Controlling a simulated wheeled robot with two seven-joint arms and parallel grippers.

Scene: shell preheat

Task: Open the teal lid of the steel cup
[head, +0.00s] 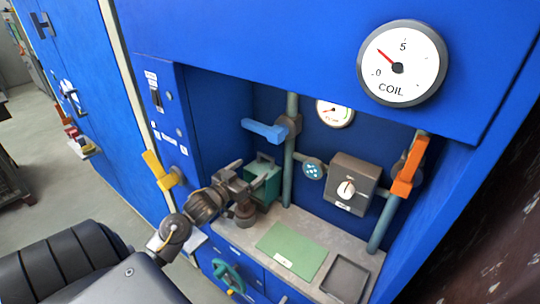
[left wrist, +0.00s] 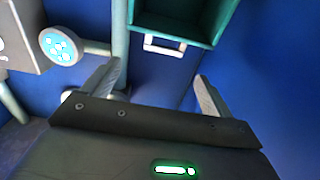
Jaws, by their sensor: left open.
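A hollow teal box-shaped part (head: 264,183) with a pale loop handle (left wrist: 165,46) stands at the back left of the blue alcove; it is the only lid-like teal thing I see, and it also shows at the top of the left wrist view (left wrist: 215,22). I cannot make out a steel cup clearly, or whether this part is its lid. My left gripper (head: 247,174) is close in front of and left of the teal part. In the left wrist view, its fingers (left wrist: 158,75) are apart with nothing between them, and the handle lies beyond them. My right gripper is not in view.
An upright pipe (head: 290,150) with a blue lever (head: 264,131) stands beside the teal part. A grey knob box (head: 352,182) and an orange lever (head: 408,168) are to the right. A green mat (head: 291,250) and dark tray (head: 345,280) lie on the shelf. A yellow lever (head: 157,170) is outside left.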

